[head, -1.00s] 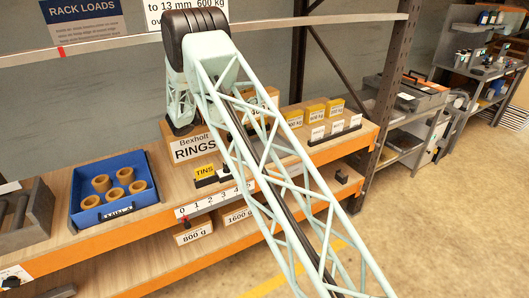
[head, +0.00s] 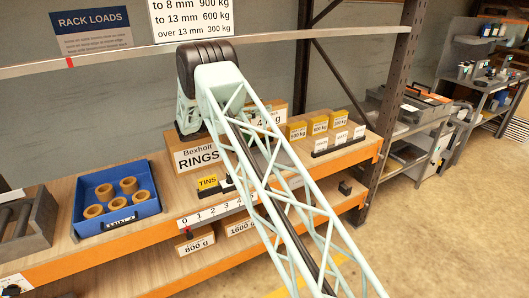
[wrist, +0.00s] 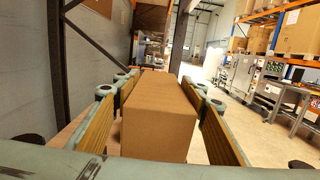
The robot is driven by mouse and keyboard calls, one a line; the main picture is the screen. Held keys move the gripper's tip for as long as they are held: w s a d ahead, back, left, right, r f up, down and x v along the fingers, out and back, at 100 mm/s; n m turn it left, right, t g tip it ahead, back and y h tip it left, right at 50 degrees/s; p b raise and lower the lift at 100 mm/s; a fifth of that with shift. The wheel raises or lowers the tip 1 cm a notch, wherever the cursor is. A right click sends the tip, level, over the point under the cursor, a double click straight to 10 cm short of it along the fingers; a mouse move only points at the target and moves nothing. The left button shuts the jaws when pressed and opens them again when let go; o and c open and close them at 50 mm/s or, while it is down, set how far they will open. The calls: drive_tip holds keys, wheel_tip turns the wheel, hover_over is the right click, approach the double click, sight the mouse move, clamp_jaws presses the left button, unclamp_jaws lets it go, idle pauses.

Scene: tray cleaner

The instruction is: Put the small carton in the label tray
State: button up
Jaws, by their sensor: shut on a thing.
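A plain brown carton (wrist: 158,132) fills the middle of the wrist view. The carton's far end and underside are hidden. In the head view my gripper and the carton are hidden, and my lattice arm crosses the middle of the shelf. A black holder with white cards (head: 338,140) stands on the upper shelf at the right. A yellow TINS card (head: 208,182) stands left of my arm. I cannot tell which holder is the label tray.
A blue bin (head: 92,222) with several tan rings stands on the shelf at left, beside a grey roller box (head: 24,222). A RINGS box (head: 196,158) and yellow weight boxes (head: 318,125) stand at the back. A rack post (head: 394,110) rises at the right end.

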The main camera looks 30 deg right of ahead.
wheel_tip(320, 180, down, 14)
drive_tip(key=b, duration=0.2)
drive_tip(key=shift+r+b, duration=0.2)
drive_tip(key=shift+b, duration=0.15)
drive_tip(key=shift+f+b, duration=0.4)
drive_tip(key=shift+f, duration=1.5)
drive_tip(key=shift+f, duration=0.15)
drive_tip(key=o, duration=1.3)
drive_tip(key=shift+o, duration=0.2)
drive_tip(key=shift+s+a+f+p, duration=0.1)
drive_tip(key=shift+a+p, duration=0.15)
drive_tip(key=shift+a, duration=1.15)
drive_tip(key=shift+s+a+p, duration=0.1)
drive_tip(key=shift+a+p, duration=0.1)
drive_tip(key=shift+a, duration=1.2)
